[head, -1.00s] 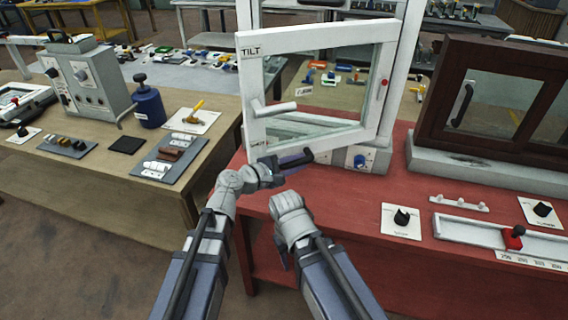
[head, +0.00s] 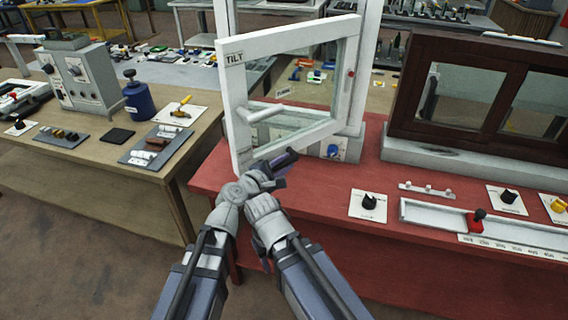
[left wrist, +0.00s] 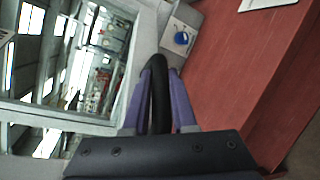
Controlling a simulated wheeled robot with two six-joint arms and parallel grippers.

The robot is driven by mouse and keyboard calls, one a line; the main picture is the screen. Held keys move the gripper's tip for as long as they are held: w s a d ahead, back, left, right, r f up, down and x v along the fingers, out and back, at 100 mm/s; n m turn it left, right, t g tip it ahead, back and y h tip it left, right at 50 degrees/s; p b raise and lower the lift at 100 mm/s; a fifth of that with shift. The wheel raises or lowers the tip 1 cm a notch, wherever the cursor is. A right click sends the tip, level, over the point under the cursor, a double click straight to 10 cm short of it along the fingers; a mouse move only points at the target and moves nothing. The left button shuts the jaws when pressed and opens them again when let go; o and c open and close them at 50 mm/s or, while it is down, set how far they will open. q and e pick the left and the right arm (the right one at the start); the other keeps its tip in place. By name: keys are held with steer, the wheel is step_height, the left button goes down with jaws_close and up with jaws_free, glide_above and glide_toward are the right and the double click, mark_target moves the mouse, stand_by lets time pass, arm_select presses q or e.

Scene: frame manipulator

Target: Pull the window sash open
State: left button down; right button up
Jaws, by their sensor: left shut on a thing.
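The white window sash (head: 231,100), marked TILT, stands swung out at its left side from the white frame (head: 368,75) on the red bench. It has a white lever handle (head: 266,113) on its left stile. My left gripper (head: 277,167) is at the sash's lower left corner. In the left wrist view its purple fingers (left wrist: 158,100) are shut on a black curved handle (left wrist: 158,72). In the head view the gripper mostly hides this handle. My right gripper (head: 262,207) is just right of the left wrist, and its fingers cannot be made out.
A brown window (head: 405,90) with a black handle stands on the red bench (head: 310,200) to the right. A panel with a black knob (head: 368,202) and a slider track (head: 430,216) lie in front of it. A wooden table (head: 90,170) with devices is at the left.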

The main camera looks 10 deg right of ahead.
arm_select(q)
steer(key=c, duration=0.7)
jaws_free()
steer(key=shift+r, duration=0.15)
step_height(320, 180, up, 10)
steer(key=p, duration=1)
